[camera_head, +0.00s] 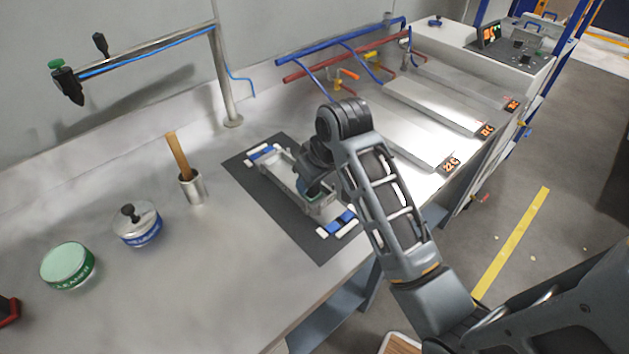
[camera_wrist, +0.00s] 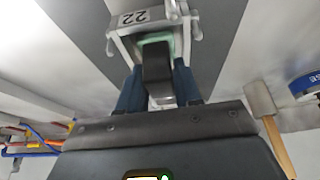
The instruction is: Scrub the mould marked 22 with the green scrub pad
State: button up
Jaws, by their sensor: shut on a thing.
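The mould marked 22 (camera_head: 272,176) is a pale, open metal box lying on a dark mat (camera_head: 245,180) on the bench. In the wrist view, the mould (camera_wrist: 135,18) shows the number 22 upside down on its end. My gripper (camera_wrist: 158,88) is shut on the dark handle (camera_wrist: 157,62) of the green scrub pad (camera_wrist: 168,37). The pad is at the mould's opening, partly inside it; whether it touches the inner surface is hidden. In the head view my arm covers much of the mould's right part.
Blue-and-white clamps (camera_head: 264,153) (camera_head: 342,220) are at the mould's ends. A blue-labelled tin (camera_head: 140,228) and green tin (camera_head: 68,265) are at left. Metal plates with lit displays (camera_head: 450,164) lie behind my arm.

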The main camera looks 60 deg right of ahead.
jog(key=shift+w+d+f, duration=0.1)
jog(key=shift+w+f, duration=0.05)
jog(key=shift+w, duration=0.35)
jog(key=shift+w+d, duration=0.1)
jog(key=shift+w, duration=0.15)
jog(key=shift+w+d, duration=0.25)
jog(key=shift+w, duration=0.7)
jog(key=shift+w, duration=0.15)
jog(key=shift+w+d, duration=0.2)
jog(key=shift+w, duration=0.35)
jog(key=shift+w+d, duration=0.2)
jog(key=shift+w, duration=0.35)
jog(key=shift+r, duration=0.2)
jog(key=shift+w, duration=0.15)
jog(key=shift+w+d+f, duration=0.1)
jog(key=shift+w+d, duration=0.1)
jog(key=shift+w, duration=0.35)
jog(key=shift+w+d, duration=0.15)
jog(key=shift+w, duration=0.4)
